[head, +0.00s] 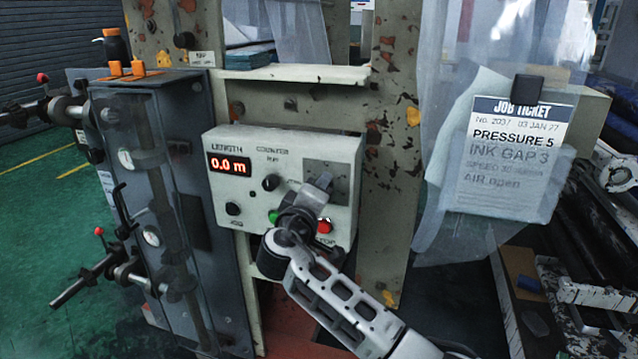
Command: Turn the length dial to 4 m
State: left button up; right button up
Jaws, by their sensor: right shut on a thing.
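The cream control box (240,145) carries a lit red display (230,165) marked LENGTH, reading 0.0 m. A grey square plate (345,172) is on the right of its face. My right gripper (322,184) comes up from below and is shut in front of this plate, at the length dial. The gripper hides the dial, so its pointer and marks cannot be read. My left gripper is not in view.
A black knob (270,182), a black JOG button (232,209), a green button (273,216) and a red stop button (324,227) sit close to my gripper. A job ticket (507,160) hangs at right. A grey cabinet (205,215) with levers stands at left.

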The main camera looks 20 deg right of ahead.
pick_arm(q)
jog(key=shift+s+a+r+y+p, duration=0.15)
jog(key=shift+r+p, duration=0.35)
jog(key=shift+p, duration=0.65)
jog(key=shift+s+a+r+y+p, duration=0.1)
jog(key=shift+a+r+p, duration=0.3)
jog(key=shift+p, duration=0.7)
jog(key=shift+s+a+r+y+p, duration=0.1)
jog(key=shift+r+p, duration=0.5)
jog(key=shift+p, duration=0.55)
pick_arm(e)
jog(key=shift+s+d+f+n, duration=0.1)
jog(key=shift+f+n, duration=0.1)
jog(key=shift+n, duration=5.4)
jog(key=shift+f+n, duration=0.15)
jog(key=shift+n, duration=5.75)
jog(key=o, duration=1)
jog(key=shift+c, duration=0.2)
jog(key=shift+r, duration=0.1)
